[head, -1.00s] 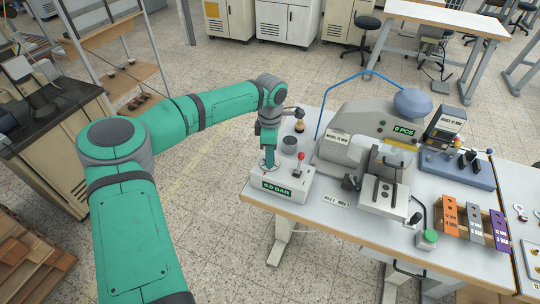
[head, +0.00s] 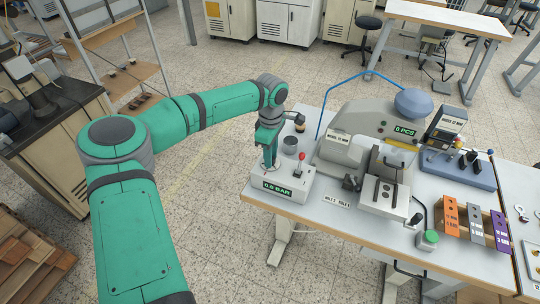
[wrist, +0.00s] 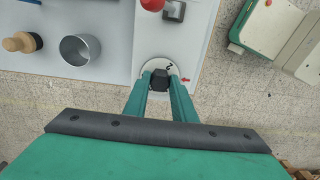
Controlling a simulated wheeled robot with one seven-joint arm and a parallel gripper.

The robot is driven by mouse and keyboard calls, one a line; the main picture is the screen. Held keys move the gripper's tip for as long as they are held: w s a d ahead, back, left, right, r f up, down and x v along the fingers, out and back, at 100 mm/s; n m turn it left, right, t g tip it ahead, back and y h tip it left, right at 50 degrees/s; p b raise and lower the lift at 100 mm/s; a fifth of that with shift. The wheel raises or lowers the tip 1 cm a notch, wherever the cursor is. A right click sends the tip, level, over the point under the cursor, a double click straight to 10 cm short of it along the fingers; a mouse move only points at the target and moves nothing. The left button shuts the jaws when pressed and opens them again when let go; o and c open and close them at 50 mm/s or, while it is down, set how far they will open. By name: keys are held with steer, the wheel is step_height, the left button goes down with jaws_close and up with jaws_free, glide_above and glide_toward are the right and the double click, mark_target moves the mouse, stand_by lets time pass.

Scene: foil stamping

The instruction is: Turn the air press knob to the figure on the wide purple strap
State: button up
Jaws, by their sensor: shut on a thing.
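The air press knob (wrist: 160,82) is black and sits on a pale round dial in the wrist view, with a red arrow mark beside it. My gripper (wrist: 160,88) points down and is shut on the knob, one finger on each side. In the head view my gripper (head: 268,164) stands over the press control box (head: 280,186), whose green display reads in BAR; its digits are too small to read surely. The purple strap (head: 499,230) lies at the right of the table beside a grey strap (head: 475,224) and an orange strap (head: 450,216). Its figure is not readable.
A red-tipped lever (head: 301,165) stands on the box right beside my gripper. A grey cup (head: 290,145) and a wooden-handled tool (head: 299,124) stand behind. The grey stamping press (head: 357,135) is to the right. Floor is clear left of the table.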

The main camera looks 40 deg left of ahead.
steer(key=o, duration=1.1)
steer(key=shift+c, duration=0.2)
steer(key=shift+s, duration=0.1)
step_height(320, 180, up, 11)
steer(key=shift+f, duration=0.1)
